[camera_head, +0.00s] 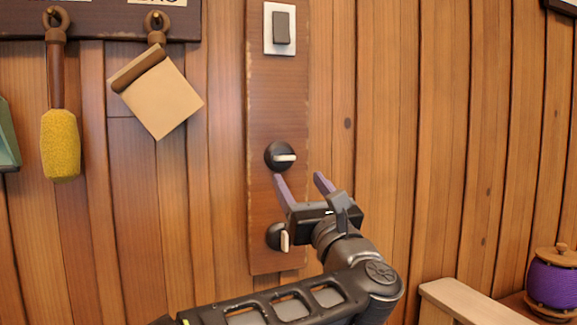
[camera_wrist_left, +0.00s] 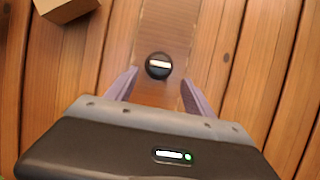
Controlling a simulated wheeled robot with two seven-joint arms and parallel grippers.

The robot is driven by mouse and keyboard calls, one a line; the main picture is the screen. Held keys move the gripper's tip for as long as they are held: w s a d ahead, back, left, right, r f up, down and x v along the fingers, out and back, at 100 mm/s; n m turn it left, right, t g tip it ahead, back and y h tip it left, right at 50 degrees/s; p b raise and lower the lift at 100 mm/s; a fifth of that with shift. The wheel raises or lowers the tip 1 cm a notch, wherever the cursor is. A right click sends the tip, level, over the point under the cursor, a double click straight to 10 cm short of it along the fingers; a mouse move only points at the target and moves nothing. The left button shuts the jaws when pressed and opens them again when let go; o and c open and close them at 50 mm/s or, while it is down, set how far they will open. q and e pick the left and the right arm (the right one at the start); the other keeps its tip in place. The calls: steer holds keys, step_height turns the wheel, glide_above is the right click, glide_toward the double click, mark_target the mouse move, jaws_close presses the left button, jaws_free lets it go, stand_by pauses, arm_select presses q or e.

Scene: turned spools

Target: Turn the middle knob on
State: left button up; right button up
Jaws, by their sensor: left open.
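The middle knob (camera_head: 281,156) is a round black disc with a white bar lying level across it. It is mounted on a dark upright board (camera_head: 277,100) on the wall, between a switch above and another knob below. My left gripper (camera_head: 300,180) is open and empty, just below and to the right of the middle knob in the head view. Its purple fingers are apart and do not appear to touch the knob. In the left wrist view a knob with a level white bar (camera_wrist_left: 159,66) shows between and just beyond the fingertips (camera_wrist_left: 159,80). My right gripper is in neither view.
A light switch (camera_head: 281,29) sits at the board's top. The lower knob (camera_head: 278,237), its bar upright, is partly behind my gripper. A yellow duster (camera_head: 60,140) and a tan hanging piece (camera_head: 160,97) hang at left. A purple spool (camera_head: 552,281) stands at lower right.

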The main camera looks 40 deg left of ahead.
mark_target(283, 158)
arm_select(q)
steer(key=p+x, duration=0.2)
steer(key=x, duration=0.5)
steer(key=shift+w+a+r, duration=0.2)
steer(key=shift+a, duration=0.1)
steer(key=shift+c, duration=0.3)
jaws_close()
